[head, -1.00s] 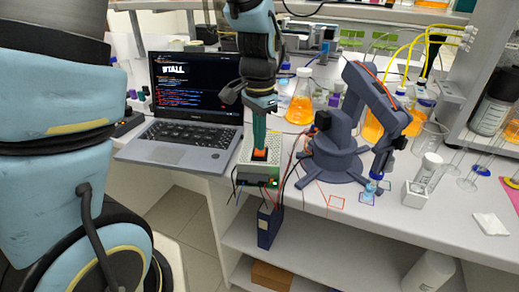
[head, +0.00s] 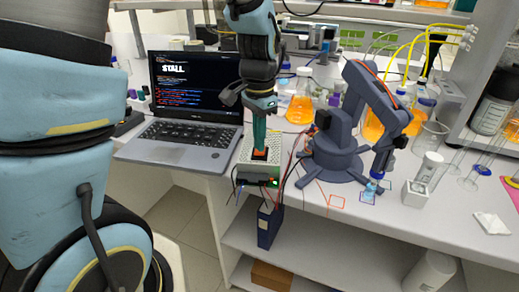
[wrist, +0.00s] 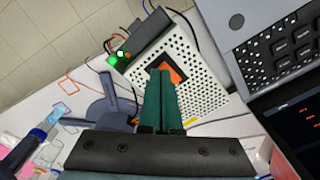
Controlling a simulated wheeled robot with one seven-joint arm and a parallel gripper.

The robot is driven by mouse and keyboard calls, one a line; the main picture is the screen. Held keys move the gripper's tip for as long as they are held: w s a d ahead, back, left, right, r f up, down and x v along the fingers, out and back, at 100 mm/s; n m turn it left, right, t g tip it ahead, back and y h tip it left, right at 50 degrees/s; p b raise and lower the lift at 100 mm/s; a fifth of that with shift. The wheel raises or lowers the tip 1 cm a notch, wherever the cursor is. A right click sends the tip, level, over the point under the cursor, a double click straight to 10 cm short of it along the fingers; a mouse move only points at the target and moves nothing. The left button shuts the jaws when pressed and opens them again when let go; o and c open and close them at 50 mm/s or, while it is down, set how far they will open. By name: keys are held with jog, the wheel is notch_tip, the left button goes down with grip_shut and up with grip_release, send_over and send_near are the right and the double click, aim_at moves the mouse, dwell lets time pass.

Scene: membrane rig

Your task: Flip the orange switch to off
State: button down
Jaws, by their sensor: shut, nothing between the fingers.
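The orange switch (head: 260,155) is set in a dark square on top of a white perforated box (head: 245,172). It also shows in the wrist view (wrist: 176,75), partly hidden behind my fingertips. My gripper (head: 260,147) points down with its green fingers shut and empty, the tips at the switch and seemingly touching it. In the wrist view my gripper's tips (wrist: 164,70) overlap the switch's edge. Which way the switch is tipped I cannot tell. A green light (wrist: 113,60) glows on the box's dark end panel.
A laptop (head: 185,115) showing "STALL" stands left of the box. A small dark blue-grey robot arm (head: 335,155) stands to the right, with orange-filled flasks (head: 300,108) behind. Cables hang at the bench's front edge. A white rack (head: 415,193) sits farther right.

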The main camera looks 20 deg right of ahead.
jog(key=shift+f+b, duration=0.4)
jog(key=shift+f, duration=0.25)
jog(key=shift+r, duration=0.1)
notch_tip(320, 180, up, 7)
jog(key=p, duration=0.6)
dwell(0.5)
jog(key=w+a+n+t+b, duration=0.1)
jog(key=a+n+b, duration=0.1)
jog(key=a+n, duration=1.1)
jog(key=a, duration=1.2)
jog(key=shift+a+f+n+t, duration=0.2)
jog(key=shift+f+n+t, duration=0.1)
jog(key=shift+f, duration=0.05)
